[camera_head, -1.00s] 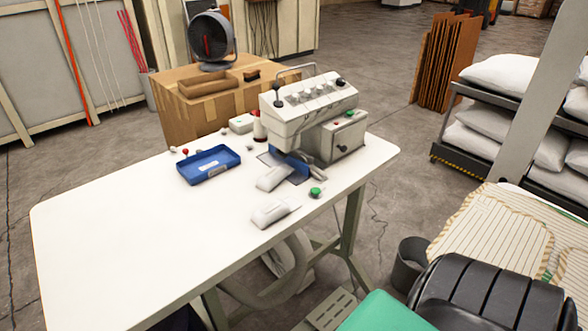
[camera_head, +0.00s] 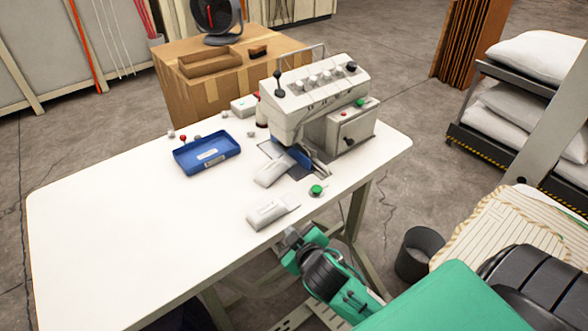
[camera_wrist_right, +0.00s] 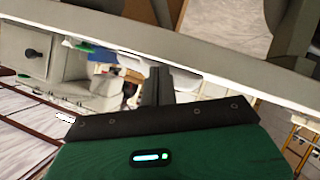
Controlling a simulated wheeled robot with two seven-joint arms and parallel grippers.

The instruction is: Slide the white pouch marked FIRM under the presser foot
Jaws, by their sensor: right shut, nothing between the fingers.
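Two white pouches lie on the white table in the head view. One pouch (camera_head: 272,170) lies just in front of the sewing machine (camera_head: 318,100), close to the blue part by its presser foot (camera_head: 292,157). The other pouch (camera_head: 266,212) lies nearer the front edge. Their markings are too small to read, so I cannot tell which says FIRM. My right gripper (camera_head: 291,236) is at the table's front edge, just below the nearer pouch, and is shut and empty. Its dark fingers (camera_wrist_right: 158,86) show in the right wrist view against the table edge. My left gripper is out of view.
A blue tray (camera_head: 207,165) sits left of the machine. A green-topped knob (camera_head: 316,190) stands right of the pouches. A cardboard box (camera_head: 200,95) is behind the table. The table's left half (camera_head: 110,225) is clear. A dark bin (camera_head: 418,254) stands on the floor at right.

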